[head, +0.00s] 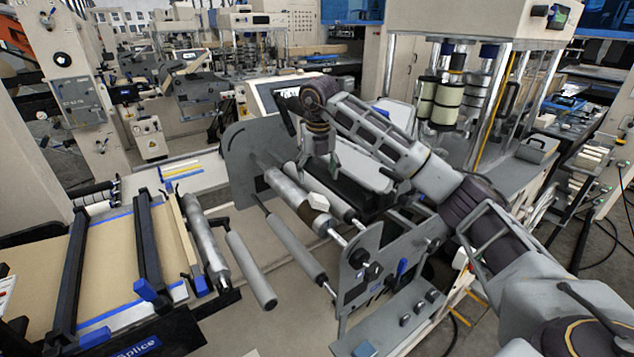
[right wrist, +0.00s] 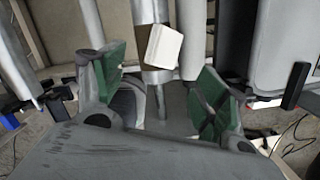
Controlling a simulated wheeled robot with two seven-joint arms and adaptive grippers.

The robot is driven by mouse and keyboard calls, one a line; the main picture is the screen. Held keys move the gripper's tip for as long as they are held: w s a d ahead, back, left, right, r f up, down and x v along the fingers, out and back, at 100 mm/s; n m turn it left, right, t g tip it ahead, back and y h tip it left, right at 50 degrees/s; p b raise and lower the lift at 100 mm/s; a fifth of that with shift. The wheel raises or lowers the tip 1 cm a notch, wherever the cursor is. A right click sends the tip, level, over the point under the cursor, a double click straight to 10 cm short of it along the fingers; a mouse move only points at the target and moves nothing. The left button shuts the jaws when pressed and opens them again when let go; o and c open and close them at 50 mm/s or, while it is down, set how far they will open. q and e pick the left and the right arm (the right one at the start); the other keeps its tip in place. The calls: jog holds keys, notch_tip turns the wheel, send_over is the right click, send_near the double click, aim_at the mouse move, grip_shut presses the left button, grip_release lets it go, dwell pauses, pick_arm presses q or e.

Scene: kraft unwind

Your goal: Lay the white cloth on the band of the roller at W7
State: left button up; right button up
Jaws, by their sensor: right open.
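The white cloth (head: 318,201) looks like a small folded pad. It lies at a slant against the brown band (head: 308,214) of a grey roller (head: 286,188). In the right wrist view the cloth (right wrist: 160,46) overlaps the right side of the band (right wrist: 146,66), just beyond my fingertips. My right gripper (head: 320,152) is above the rollers, pointing down. Its green-padded fingers (right wrist: 163,80) are spread, with nothing gripped between them. I cannot read a W7 label. My left gripper is not in view.
The rollers run between a grey side plate (head: 245,150) and a front plate (head: 372,255). A lower grey roller (head: 250,268) and a splice table (head: 110,265) are at the left. A monitor (head: 280,95) stands behind my right wrist.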

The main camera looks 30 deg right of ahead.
jog(key=shift+s+r, duration=0.1)
jog(key=shift+r, duration=0.65)
jog(key=shift+a, duration=0.1)
dwell(1.2)
